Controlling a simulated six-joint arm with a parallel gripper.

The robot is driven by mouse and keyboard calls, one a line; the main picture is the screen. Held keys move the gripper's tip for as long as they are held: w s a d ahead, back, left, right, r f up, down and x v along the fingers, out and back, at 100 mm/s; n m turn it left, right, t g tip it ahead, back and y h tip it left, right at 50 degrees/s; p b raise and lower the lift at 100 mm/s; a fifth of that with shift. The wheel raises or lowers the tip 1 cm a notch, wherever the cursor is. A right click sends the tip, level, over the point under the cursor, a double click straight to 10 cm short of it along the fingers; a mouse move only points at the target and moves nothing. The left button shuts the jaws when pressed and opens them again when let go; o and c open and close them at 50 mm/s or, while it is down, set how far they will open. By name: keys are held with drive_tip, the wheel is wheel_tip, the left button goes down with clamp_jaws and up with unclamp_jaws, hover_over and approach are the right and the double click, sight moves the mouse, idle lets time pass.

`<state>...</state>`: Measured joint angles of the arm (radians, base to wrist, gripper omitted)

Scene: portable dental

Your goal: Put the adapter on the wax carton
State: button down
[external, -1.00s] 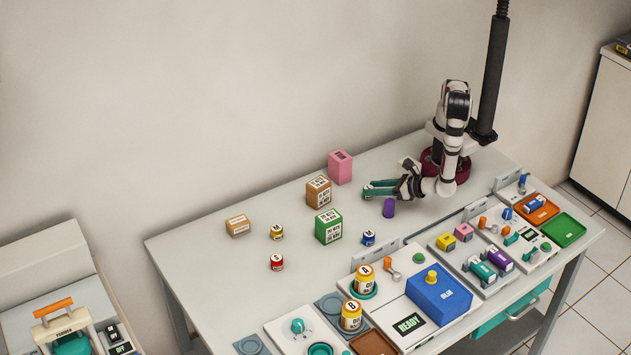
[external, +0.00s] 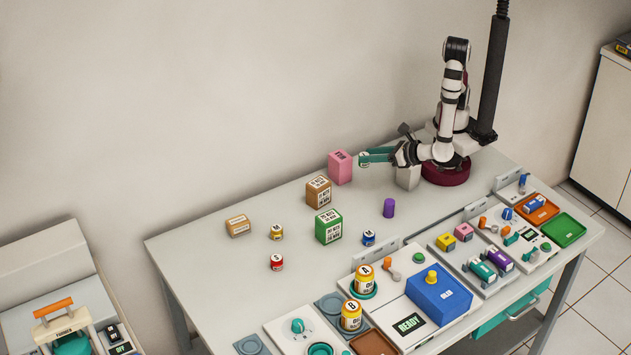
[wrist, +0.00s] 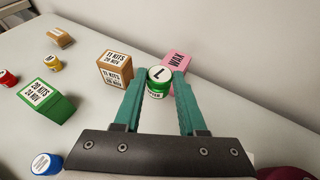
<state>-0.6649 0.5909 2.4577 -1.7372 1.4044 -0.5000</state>
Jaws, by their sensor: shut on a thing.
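The adapter (wrist: 158,80) is a small green cylinder with a white top marked L. My gripper (wrist: 159,84) is shut on it, with a teal finger on each side. In the external view my gripper (external: 370,158) is raised above the table, just right of the pink wax carton (external: 340,167), and the adapter shows small at the fingertips. In the wrist view the wax carton (wrist: 177,61) lies just beyond the adapter, which with the right finger hides part of it. The adapter appears apart from the carton, but the gap is hard to judge.
Brown (external: 318,191) and green (external: 328,226) boxes stand left and front of the wax carton. A grey block (external: 408,178) is below my gripper, and a purple cylinder (external: 389,208) stands in front. Small yellow, red and blue cylinders stand farther left and front.

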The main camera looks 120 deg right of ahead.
wheel_tip(320, 180, up, 7)
drive_tip(key=m+g, duration=0.2)
hover_over(347, 158)
drive_tip(key=shift+h, duration=0.4)
wheel_tip(347, 158, down, 9)
drive_tip(key=shift+f, duration=0.1)
drive_tip(key=shift+f, duration=0.1)
drive_tip(key=shift+c, duration=2.4)
unclamp_jaws()
